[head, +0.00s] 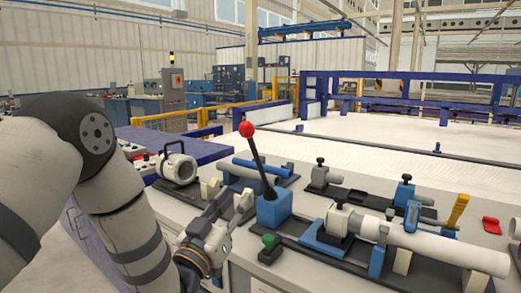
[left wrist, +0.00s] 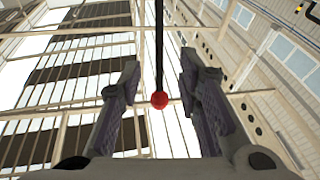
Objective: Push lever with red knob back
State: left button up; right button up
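The lever's red knob (head: 246,129) tops a black rod (head: 258,162), which rises from a blue base (head: 272,209) and leans slightly left in the head view. My left gripper (head: 232,203) is low and just left of the base, below the knob. In the left wrist view my left gripper (left wrist: 159,75) points upward, with its two fingers wide apart. The red knob (left wrist: 159,100) and the black rod (left wrist: 159,45) appear between the fingers, with clear gaps on both sides. No contact shows. My right gripper is in neither view.
A white pipe (head: 430,247) lies on blue supports at right. A green knob (head: 268,241) sits in front of the lever base. A yellow-handled clamp (head: 456,211) stands further right.

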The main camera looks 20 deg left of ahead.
pick_arm(q)
jog(key=t, duration=0.2)
send_near(253, 152)
jog(key=shift+g, duration=0.3)
jog(key=x, duration=0.7)
jog(key=b+x, duration=0.1)
jog(key=x, duration=0.2)
jog(key=shift+w+r, duration=0.25)
jog(key=shift+r, duration=0.25)
grip_shut()
